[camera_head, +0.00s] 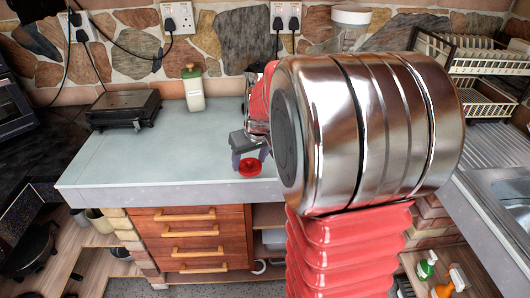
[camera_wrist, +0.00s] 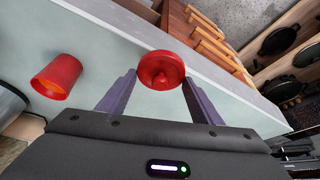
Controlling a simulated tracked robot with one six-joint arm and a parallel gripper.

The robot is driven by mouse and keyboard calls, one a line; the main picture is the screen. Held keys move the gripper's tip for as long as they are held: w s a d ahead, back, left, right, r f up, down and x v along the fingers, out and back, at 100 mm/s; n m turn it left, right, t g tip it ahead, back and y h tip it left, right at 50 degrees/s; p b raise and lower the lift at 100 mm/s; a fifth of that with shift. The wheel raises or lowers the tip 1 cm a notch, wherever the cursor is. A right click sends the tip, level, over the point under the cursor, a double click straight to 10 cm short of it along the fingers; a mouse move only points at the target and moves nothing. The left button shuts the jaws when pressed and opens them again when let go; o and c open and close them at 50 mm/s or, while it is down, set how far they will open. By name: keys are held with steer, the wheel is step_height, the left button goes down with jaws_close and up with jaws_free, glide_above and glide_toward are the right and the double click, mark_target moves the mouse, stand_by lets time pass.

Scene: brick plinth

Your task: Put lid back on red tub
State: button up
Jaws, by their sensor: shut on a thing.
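The red lid (camera_wrist: 160,78) is round with a small knob in its middle. My gripper (camera_wrist: 160,90) is shut on it, with one purple-grey finger at each side. In the head view the lid (camera_head: 249,167) shows at my gripper (camera_head: 249,158), over the front part of the counter. I cannot tell the lid's exact height above the counter. The red tub (camera_wrist: 57,77) stands on the counter to the left of the lid in the wrist view, apart from it and my gripper. In the head view I cannot see the tub; my arm covers much of the counter's right side.
The pale counter (camera_head: 120,170) is clear left of my gripper. A black-topped appliance (camera_head: 124,108) and a green-capped pale bottle (camera_head: 193,88) stand at the back. Wooden drawers (camera_head: 190,240) are below the front edge. A dish rack (camera_head: 480,60) is at the right.

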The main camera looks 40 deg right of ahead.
steer(key=w+a+f, duration=0.2)
steer(key=a, duration=0.5)
steer(key=w+a+f+n, duration=0.1)
steer(key=w+a+f, duration=0.1)
steer(key=a, duration=0.6)
steer(key=w+a+f+n+y, duration=0.1)
steer(key=w+a+f, duration=0.1)
steer(key=a+f, duration=0.2)
steer(key=a, duration=0.3)
steer(key=shift+w+a+f, duration=0.2)
steer(key=shift+a, duration=0.05)
